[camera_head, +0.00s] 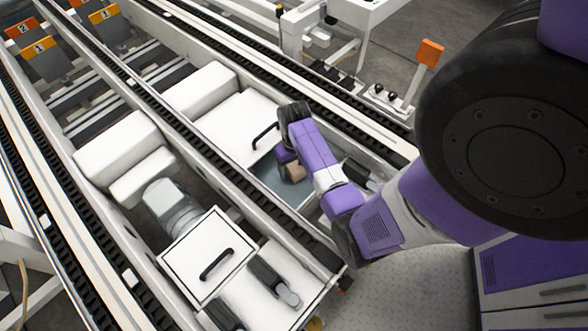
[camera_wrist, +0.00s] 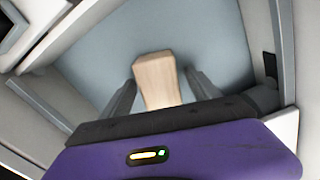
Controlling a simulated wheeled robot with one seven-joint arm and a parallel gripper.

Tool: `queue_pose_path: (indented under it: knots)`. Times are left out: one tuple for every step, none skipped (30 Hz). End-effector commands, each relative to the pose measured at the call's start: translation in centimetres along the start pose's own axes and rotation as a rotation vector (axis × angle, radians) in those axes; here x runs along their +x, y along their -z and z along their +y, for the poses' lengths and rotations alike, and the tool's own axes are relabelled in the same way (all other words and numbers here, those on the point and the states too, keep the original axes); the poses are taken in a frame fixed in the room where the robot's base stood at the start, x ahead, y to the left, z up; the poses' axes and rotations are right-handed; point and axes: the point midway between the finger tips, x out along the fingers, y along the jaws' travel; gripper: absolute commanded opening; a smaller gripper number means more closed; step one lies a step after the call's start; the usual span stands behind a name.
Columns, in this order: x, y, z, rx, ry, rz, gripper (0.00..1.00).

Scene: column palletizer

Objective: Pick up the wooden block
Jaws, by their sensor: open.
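The wooden block (camera_wrist: 156,80) is pale and oblong. In the wrist view it lies on a grey-blue surface, with its near end between the two dark fingers of my gripper (camera_wrist: 158,95). The fingers are apart, with a gap on each side of the block. In the head view the block (camera_head: 293,172) shows as a small tan piece beside my purple gripper, which partly hides it. Whether a finger touches the block cannot be told.
Conveyor rails (camera_head: 200,160) run diagonally past the recess where the block lies. White housings and a panel with a black handle (camera_head: 215,264) stand nearby. White walls (camera_wrist: 283,50) edge the recess closely around my gripper. An orange sign (camera_head: 430,52) stands at upper right.

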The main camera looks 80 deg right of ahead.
Motion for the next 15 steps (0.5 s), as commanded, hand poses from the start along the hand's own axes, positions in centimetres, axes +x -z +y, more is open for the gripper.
queue_pose_path:
  knots:
    - [-0.02,0.03,0.0,0.0,0.0,0.001,0.71]
    - [-0.04,0.03,0.0,0.0,0.0,0.001,0.71]
    - [-0.05,0.03,0.0,0.0,0.0,0.001,0.71]
    - [-0.06,0.03,0.0,0.0,0.0,0.001,0.71]
    - [-0.06,0.02,0.0,0.0,0.0,0.001,0.71]
    - [-0.06,0.02,0.0,0.0,0.0,0.001,0.63]
    - [-0.06,0.02,0.0,0.0,0.0,0.001,0.57]
    - [-0.07,0.02,0.0,0.0,0.0,0.001,0.51]
    - [-0.07,0.02,0.0,0.0,0.0,0.0,0.43]
    - [-0.07,0.02,0.0,0.0,0.0,0.0,0.38]
    - [-0.07,0.02,0.0,0.0,0.0,0.0,0.32]
    - [-0.07,0.02,0.0,0.0,0.0,0.0,0.24]
    - [-0.07,0.01,0.0,0.0,0.0,0.0,0.18]
    - [-0.07,0.01,0.0,0.0,0.0,0.0,0.12]
    - [-0.07,0.01,0.0,0.0,0.0,0.0,0.04]
